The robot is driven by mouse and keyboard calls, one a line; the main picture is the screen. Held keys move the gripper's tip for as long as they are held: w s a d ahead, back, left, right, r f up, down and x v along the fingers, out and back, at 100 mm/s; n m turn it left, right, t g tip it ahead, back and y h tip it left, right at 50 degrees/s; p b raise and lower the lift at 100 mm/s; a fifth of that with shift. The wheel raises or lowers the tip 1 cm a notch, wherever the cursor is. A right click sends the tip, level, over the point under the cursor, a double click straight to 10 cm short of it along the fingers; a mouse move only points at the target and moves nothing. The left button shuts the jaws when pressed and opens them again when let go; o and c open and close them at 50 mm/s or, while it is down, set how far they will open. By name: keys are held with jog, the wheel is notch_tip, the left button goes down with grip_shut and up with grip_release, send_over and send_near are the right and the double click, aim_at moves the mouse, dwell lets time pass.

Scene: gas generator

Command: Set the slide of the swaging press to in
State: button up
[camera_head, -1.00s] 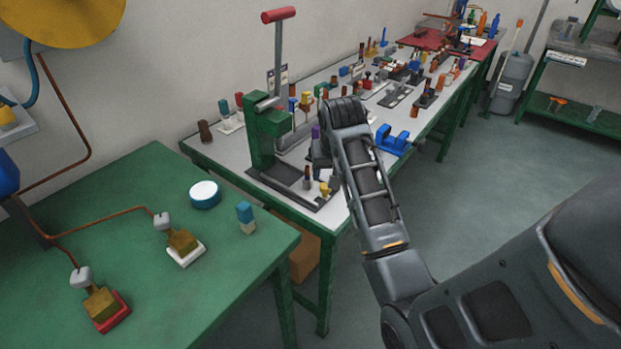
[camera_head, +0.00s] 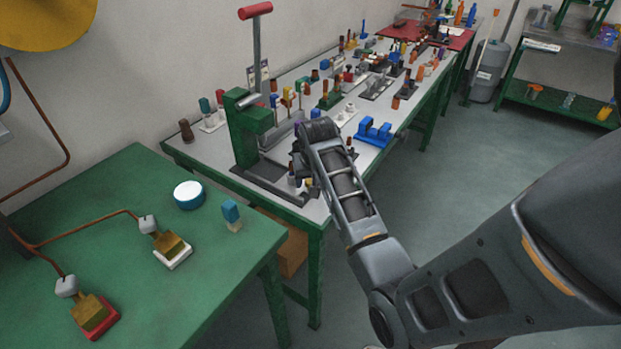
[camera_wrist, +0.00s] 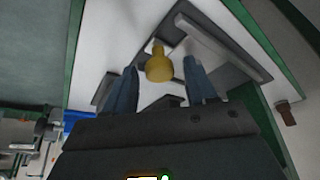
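The swaging press is a green upright frame (camera_head: 243,135) on a dark base plate, with a tall grey lever and red handle (camera_head: 255,10). It stands at the near end of the white-topped bench. My gripper is at the front right of the press in the head view, its fingers mostly hidden by my own wrist. In the wrist view my gripper (camera_wrist: 161,88) is open, two blue-grey fingers apart. A yellow knob (camera_wrist: 159,66) shows between and slightly beyond the fingertips, with a gap on each side. I cannot tell the slide's position.
Small posts with knobs stand close to my gripper on the press base. A blue clamp-like fixture (camera_head: 374,131) lies to the right on the bench (camera_head: 213,147). A green table (camera_head: 130,215) with a white-and-blue round tin (camera_head: 188,195) is at left. The floor at right is clear.

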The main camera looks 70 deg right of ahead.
grip_shut()
dwell(0.3)
